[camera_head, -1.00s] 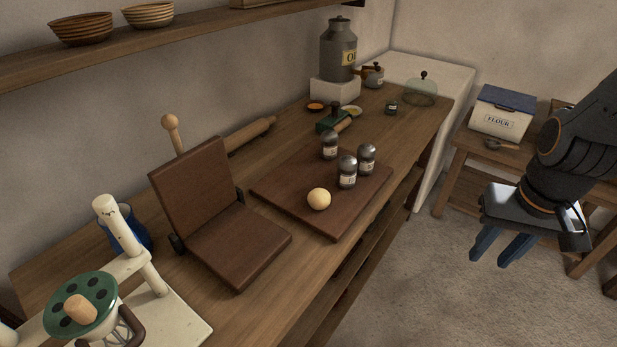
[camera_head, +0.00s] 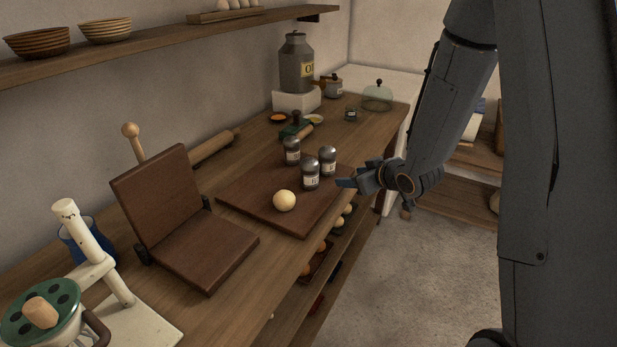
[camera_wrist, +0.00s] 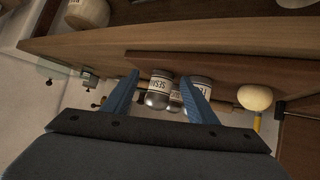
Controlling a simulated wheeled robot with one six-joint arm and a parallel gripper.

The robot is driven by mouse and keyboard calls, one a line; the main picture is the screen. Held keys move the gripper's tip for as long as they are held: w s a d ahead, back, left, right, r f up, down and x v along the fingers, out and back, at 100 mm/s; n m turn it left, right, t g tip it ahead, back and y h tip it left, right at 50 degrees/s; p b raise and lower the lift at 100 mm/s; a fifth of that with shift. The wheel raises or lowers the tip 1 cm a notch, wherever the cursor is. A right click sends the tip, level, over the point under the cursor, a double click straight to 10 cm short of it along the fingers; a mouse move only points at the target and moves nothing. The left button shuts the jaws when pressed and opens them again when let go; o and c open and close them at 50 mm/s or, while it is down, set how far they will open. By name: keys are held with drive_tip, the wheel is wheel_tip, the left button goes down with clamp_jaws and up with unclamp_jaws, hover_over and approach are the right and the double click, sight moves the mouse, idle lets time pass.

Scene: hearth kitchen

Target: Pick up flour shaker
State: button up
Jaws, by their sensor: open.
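The flour shaker (camera_head: 311,177), clear with a grey domed lid and white label, stands upright on the dark wooden board (camera_head: 262,211). In the wrist view, which is upside down, the shaker (camera_wrist: 203,82) with a label starting "FL" is partly hidden by my right-hand finger. A shaker labelled "SESA" (camera_wrist: 158,92) shows between the fingers; it is likely the right one in the head view (camera_head: 328,161). A third shaker (camera_head: 291,151) stands behind. My gripper (camera_head: 345,183) is open and empty, just right of the shakers, at the board's right edge, apart from them.
A pale dough ball (camera_head: 284,201) sits on the board close to the flour shaker. A hinged wooden press (camera_head: 185,215) stands to the left. A green-handled tool (camera_head: 297,127) and small bowls lie behind. The shelf below the counter holds several round items.

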sight(316, 179)
drive_tip(key=a+y, duration=0.1)
drive_tip(key=a+f+n+y, duration=0.1)
drive_tip(key=w+a+f+t+y, duration=0.1)
drive_tip(key=y, duration=0.1)
drive_tip(key=shift+w+a+n+b, duration=0.1)
drive_tip(key=shift+a+n+b, duration=0.15)
drive_tip(key=shift+n+b, duration=0.15)
drive_tip(key=s+a+y, duration=0.1)
drive_tip(key=y, duration=0.1)
drive_tip(key=a+n+y, duration=0.1)
drive_tip(key=y, duration=0.1)
drive_tip(key=shift+s+a+f, duration=0.1)
drive_tip(key=shift+s+a, duration=0.1)
drive_tip(key=shift+s, duration=0.2)
drive_tip(key=shift+s+a+t+y, duration=0.1)
drive_tip(key=shift+s+t+y, duration=0.2)
drive_tip(key=shift+y, duration=0.1)
drive_tip(key=shift+a+n, duration=0.2)
drive_tip(key=shift+n, duration=0.1)
drive_tip(key=x, duration=0.2)
drive_tip(key=p+x, duration=0.1)
drive_tip(key=x, duration=0.3)
drive_tip(key=shift+s+a+r+p, duration=0.1)
drive_tip(key=shift+r+p, duration=0.2)
drive_tip(key=shift+r, duration=0.05)
drive_tip(key=shift+p+x, duration=1.25)
drive_tip(key=shift+x, duration=1.6)
drive_tip(key=shift+r, duration=0.1)
drive_tip(key=shift+c, duration=0.3)
drive_tip(key=c, duration=0.8)
